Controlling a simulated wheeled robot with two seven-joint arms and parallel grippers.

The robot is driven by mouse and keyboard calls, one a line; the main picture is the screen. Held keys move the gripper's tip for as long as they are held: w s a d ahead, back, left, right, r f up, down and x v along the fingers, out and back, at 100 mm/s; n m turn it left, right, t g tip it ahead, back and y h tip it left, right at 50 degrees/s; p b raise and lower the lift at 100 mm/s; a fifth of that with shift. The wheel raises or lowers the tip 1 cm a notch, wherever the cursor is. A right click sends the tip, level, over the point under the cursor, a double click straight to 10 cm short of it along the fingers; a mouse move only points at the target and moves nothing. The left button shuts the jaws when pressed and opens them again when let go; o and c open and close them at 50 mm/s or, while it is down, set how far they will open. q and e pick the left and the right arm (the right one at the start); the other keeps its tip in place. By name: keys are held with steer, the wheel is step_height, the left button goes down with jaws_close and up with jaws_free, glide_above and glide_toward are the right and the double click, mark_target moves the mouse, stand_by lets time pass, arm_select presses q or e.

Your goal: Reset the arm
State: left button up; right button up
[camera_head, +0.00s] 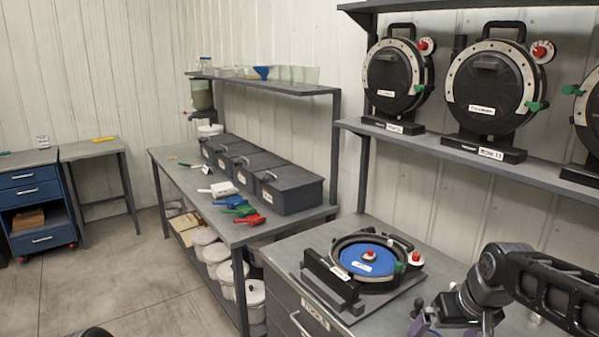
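My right arm (555,285) comes in from the right edge, bent at a grey joint. Its gripper (452,326) points down at the bottom edge, partly cut off, so I cannot tell whether it is open or shut or holds anything. It is right of and in front of the seed meter (368,262), which lies on the grey cabinet top with a blue disc and a red knob in its middle. My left gripper is not in view.
Seed meters (489,87) stand on the shelf above. The long bench (190,183) holds dark lidded bins (289,189) and coloured scoops (249,219). White buckets (252,293) stand beneath. A blue drawer cabinet (35,197) is far left. The floor between is clear.

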steer(key=a+f+y+b, duration=0.1)
steer(key=a+f, duration=0.3)
steer(key=f, duration=0.5)
steer(key=a+f+t+b, duration=0.15)
steer(key=a+f, duration=0.25)
steer(key=f, duration=0.4)
steer(key=a+f+y+b, duration=0.15)
steer(key=a+f, duration=0.25)
steer(key=f, duration=0.5)
steer(key=s+a+f+g+b, duration=0.2)
steer(key=s+a+f, duration=0.2)
steer(key=s+f, duration=0.7)
steer(key=s+a+f+m+g+b, duration=0.1)
steer(key=s+a+f+g+b, duration=0.2)
steer(key=s+f, duration=0.9)
steer(key=shift+a+f+y+b, duration=0.15)
steer(key=shift+a+y+b, duration=0.2)
steer(key=shift+a, duration=0.8)
